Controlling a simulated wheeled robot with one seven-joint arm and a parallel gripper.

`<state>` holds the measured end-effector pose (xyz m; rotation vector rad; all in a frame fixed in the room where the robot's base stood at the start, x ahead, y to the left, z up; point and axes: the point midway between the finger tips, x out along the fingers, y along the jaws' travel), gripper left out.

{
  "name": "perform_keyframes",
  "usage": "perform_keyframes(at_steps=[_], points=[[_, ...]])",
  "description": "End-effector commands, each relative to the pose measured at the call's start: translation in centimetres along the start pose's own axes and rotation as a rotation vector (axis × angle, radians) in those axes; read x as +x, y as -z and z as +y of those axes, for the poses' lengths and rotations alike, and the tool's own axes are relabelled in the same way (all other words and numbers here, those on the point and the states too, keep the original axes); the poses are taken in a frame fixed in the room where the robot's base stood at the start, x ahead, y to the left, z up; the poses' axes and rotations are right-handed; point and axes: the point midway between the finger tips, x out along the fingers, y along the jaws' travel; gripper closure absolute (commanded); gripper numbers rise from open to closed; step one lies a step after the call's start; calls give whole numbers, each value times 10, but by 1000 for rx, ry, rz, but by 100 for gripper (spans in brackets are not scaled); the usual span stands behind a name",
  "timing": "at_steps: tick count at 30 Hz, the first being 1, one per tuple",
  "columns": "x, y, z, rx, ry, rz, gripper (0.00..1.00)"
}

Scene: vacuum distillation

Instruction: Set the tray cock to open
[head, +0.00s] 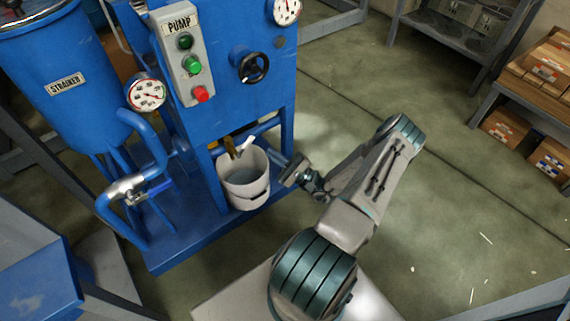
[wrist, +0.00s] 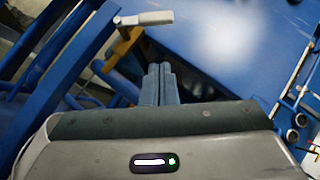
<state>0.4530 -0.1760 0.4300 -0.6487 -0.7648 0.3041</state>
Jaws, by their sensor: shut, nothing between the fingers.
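The tray cock is a small brass cock (head: 231,147) with a pale grey lever (head: 245,144), under the blue cabinet and above a white bucket (head: 246,190). In the wrist view the brass body (wrist: 122,46) stands upper left, with its lever (wrist: 143,18) pointing right. My gripper (head: 279,157) is right of the bucket and cock, by the cabinet's front leg. In the wrist view its fingers (wrist: 160,68) are together and empty, below and right of the lever, with no contact visible. Whether the cock is open or shut is not clear.
The blue cabinet (head: 232,100) carries a pump button box (head: 186,62), gauges and a black handwheel (head: 249,66). Floor (head: 420,190) is clear right of my arm.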

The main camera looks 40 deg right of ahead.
Motion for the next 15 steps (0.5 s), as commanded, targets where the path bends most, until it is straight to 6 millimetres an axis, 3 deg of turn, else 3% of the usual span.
perform_keyframes(at_steps=[4, 15], points=[[29, -2, 1, 1, -1, -2, 100], [52, -27, 0, -1, -1, 0, 100]])
